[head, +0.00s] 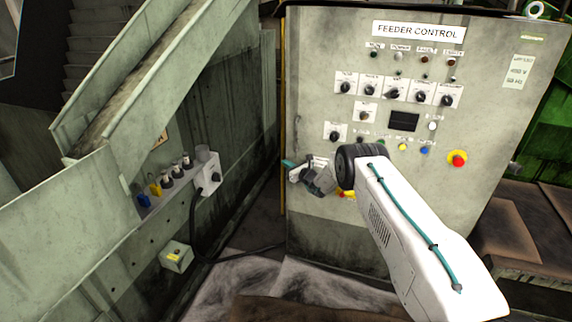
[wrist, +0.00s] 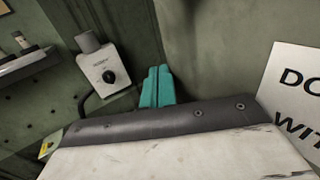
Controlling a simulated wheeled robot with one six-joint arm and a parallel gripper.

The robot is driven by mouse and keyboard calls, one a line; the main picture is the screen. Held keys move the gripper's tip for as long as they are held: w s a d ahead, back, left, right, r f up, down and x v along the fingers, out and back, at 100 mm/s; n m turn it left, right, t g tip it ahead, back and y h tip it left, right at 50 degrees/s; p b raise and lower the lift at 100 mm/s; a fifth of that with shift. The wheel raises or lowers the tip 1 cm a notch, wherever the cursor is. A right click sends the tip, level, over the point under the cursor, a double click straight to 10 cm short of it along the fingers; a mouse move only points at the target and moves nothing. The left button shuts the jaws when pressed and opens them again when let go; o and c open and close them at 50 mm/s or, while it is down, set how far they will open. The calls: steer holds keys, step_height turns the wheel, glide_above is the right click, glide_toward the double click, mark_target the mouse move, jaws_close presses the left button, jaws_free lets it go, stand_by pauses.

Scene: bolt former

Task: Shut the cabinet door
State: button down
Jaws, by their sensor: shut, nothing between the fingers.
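The feeder control cabinet (head: 320,100) stands at centre right in the head view. Its grey-green front carries a FEEDER CONTROL label, knobs, lamps and a small dark display. I cannot tell from these frames whether its door stands ajar or flush. My gripper (head: 289,163) is at the front's left edge, below the knobs, with its teal fingertips pointing left. In the wrist view, the teal fingers (wrist: 156,86) are together and empty. A grey-green panel rises right behind them; contact cannot be told. My arm hides part of the cabinet's lower front.
A grey machine wall with a sloping chute (head: 130,75) stands left. It bears a shelf of small bottles (head: 165,182), a white switch box (head: 208,174) and a yellow-labelled box (head: 176,256). A dark gap with a cable separates it from the cabinet. Brown pads (head: 520,225) lie right.

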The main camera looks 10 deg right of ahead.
steer(key=shift+w+d+r, duration=0.25)
steer(key=shift+r, duration=0.2)
steer(key=shift+w+d+r, duration=0.25)
steer(key=shift+r, duration=0.15)
steer(key=s+a+f+n+g+y, duration=0.35)
steer(key=s+a, duration=0.85)
steer(key=s, duration=0.5)
steer(key=s+a+r+n+g+y, duration=0.3)
steer(key=s+a+r+n+g, duration=0.3)
steer(key=s+r+n+g, duration=0.45)
steer(key=s+d+r+n+g+h, duration=0.25)
steer(key=s+r+n, duration=0.25)
steer(key=s+r, duration=0.6)
steer(key=s+d+r+n+g+h, duration=0.2)
steer(key=s+r+n+g+h, duration=0.3)
steer(key=s, duration=0.9)
steer(key=s+d+r+n+t+h, duration=0.3)
steer(key=s+d+r, duration=0.3)
steer(key=s, duration=0.5)
steer(key=s+d+r+n+t+h, duration=0.3)
steer(key=s+d+r, duration=0.4)
steer(key=s, duration=0.4)
steer(key=shift+s+r+n+t+h, duration=0.15)
steer(key=shift+n+t+h, duration=0.15)
steer(key=shift+t+h, duration=0.25)
